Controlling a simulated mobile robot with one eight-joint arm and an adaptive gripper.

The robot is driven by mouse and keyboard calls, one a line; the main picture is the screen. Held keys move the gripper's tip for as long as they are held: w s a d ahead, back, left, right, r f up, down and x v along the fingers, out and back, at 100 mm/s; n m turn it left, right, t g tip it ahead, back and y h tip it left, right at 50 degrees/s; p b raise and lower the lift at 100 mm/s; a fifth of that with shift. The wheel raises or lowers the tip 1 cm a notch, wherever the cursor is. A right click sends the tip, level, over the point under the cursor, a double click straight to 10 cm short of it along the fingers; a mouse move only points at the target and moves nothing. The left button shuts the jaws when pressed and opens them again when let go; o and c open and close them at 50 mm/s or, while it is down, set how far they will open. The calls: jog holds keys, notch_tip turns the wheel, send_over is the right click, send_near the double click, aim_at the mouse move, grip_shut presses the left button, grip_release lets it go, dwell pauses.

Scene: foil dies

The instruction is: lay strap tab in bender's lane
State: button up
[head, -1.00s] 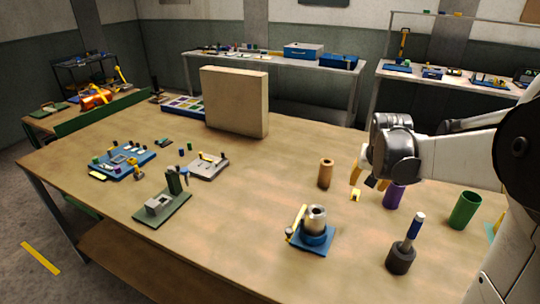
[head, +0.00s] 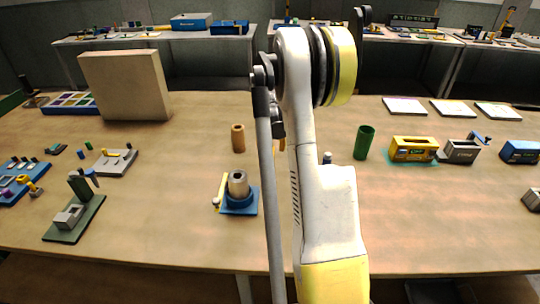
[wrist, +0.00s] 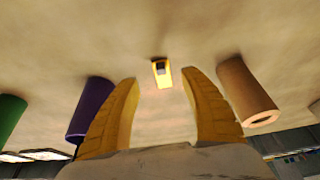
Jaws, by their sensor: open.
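A small yellow piece with a dark patch at one end, seemingly the strap tab (wrist: 161,73), lies on the table in the wrist view. My gripper (wrist: 162,95) is open, with two yellow fingers spread. The piece shows between and beyond the fingertips, apart from both. In the head view my arm hides the gripper and the piece. I cannot tell for certain which device is the bender. A yellow machine (head: 413,149) on a teal patch and a grey device with a blue handle (head: 461,151) stand at the right.
A brown cylinder (wrist: 246,92) and a purple cylinder (wrist: 91,107) stand either side of my gripper. A green cylinder (head: 364,142) stands right of my arm. A blue-based fixture (head: 240,204) stands left. A tan block (head: 125,86) stands at the back left.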

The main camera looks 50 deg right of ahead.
aim_at(271, 152)
jog(key=b+x, duration=0.2)
jog(key=x, duration=0.3)
jog(key=shift+w+a, duration=0.1)
jog(key=shift+r, duration=0.15)
grip_shut()
